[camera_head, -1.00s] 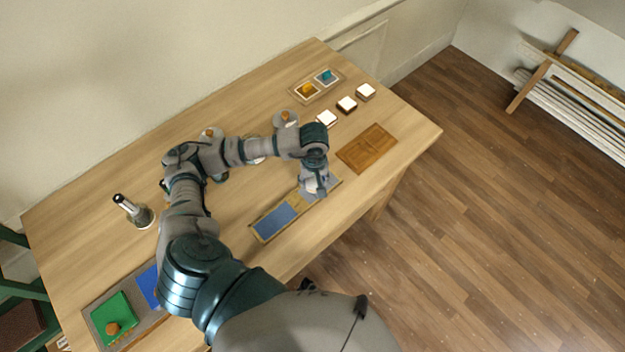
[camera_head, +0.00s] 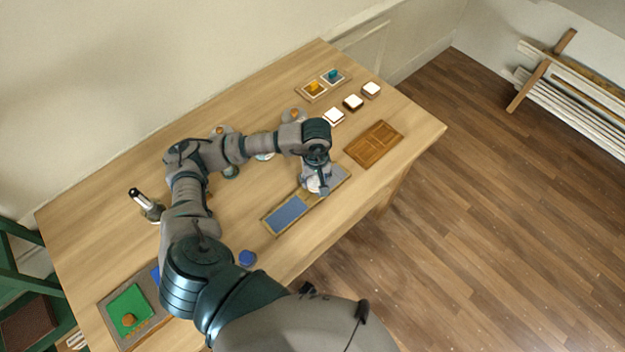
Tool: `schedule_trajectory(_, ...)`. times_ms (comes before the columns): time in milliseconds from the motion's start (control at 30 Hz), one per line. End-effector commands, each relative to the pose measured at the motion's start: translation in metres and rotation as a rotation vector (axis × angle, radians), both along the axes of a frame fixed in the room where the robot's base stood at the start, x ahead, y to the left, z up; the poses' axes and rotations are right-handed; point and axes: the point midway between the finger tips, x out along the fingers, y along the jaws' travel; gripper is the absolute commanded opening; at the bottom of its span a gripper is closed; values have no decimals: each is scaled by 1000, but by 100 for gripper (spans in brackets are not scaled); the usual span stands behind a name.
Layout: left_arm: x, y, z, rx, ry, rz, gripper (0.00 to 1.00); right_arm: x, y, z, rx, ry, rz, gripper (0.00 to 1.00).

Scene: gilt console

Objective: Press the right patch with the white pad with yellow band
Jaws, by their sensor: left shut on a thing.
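My left gripper (camera_head: 317,187) points down over the right end of a long narrow board with a tan rim (camera_head: 268,222). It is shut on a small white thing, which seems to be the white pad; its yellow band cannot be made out. The board's left patch (camera_head: 288,212) is blue and bare. The right patch (camera_head: 338,176) is grey-blue and partly hidden by the gripper. I cannot tell whether the pad touches it. My right gripper is not in view.
A brown wooden tray (camera_head: 374,145) lies right of the board. Several white-topped blocks (camera_head: 353,102) and a tray with yellow and teal knobs (camera_head: 323,85) stand behind. A green pad (camera_head: 130,304) is front left, a blue disc (camera_head: 247,258) beside my arm.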

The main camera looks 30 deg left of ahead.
Motion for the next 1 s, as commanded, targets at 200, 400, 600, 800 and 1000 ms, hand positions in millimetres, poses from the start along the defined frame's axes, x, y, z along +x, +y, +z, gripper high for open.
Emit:
schedule_trajectory(200, 1, 6, 13, -4, -2, 7, 21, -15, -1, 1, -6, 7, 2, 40)
schedule_trajectory(400, 2, 9, 27, -6, -2, 12, 21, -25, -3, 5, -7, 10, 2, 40)
schedule_trajectory(600, 2, 7, 42, -4, -2, 18, 21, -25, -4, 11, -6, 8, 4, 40)
schedule_trajectory(800, 2, 4, 44, 0, 0, 19, 21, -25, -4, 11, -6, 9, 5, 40)
schedule_trajectory(1000, 1, 6, 43, -1, 0, 19, 21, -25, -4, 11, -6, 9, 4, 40)
